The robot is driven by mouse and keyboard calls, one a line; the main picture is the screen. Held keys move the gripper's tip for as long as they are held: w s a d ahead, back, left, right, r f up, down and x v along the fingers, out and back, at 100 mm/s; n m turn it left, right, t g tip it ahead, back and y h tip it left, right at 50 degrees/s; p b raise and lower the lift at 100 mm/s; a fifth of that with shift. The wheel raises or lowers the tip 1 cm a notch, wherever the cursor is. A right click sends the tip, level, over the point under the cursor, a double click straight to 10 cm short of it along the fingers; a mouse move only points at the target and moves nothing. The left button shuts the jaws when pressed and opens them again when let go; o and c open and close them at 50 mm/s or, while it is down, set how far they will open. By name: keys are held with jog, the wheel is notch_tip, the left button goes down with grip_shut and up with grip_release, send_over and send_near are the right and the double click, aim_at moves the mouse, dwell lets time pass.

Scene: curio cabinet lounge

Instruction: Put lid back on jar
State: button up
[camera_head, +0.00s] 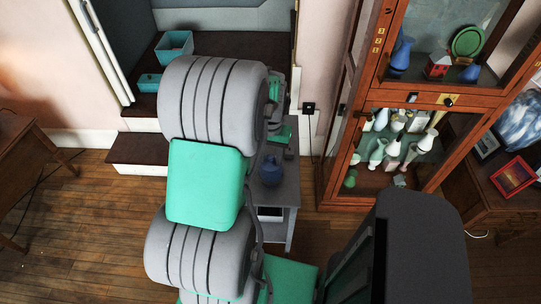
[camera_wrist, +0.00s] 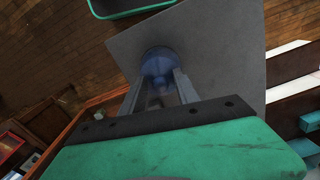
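A small dark-blue jar (camera_head: 269,173) stands upright on a grey side table (camera_head: 283,192), just right of my arm in the head view. In the wrist view a blue rounded form (camera_wrist: 157,61) shows beyond and between the fingers of my gripper (camera_wrist: 160,76), over the grey table top. The fingers are spread apart; whether they touch something blue is unclear. A blurred, greyish patch lies between them. I cannot make out a separate lid, or tell whether one is on the jar. My gripper is mostly hidden behind my arm in the head view.
A wooden glass cabinet (camera_head: 393,98) with vases stands right of the table. Dark steps (camera_head: 136,149) and a teal bin (camera_head: 174,46) are behind at left. Wooden desks stand at the far left and right. Open wood floor (camera_head: 90,220) lies at left.

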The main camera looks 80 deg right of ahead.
aim_at(270, 157)
jog(key=shift+o, duration=0.8)
notch_tip(270, 157, up, 8)
jog(key=shift+f+b, duration=0.1)
jog(key=shift+b, duration=0.3)
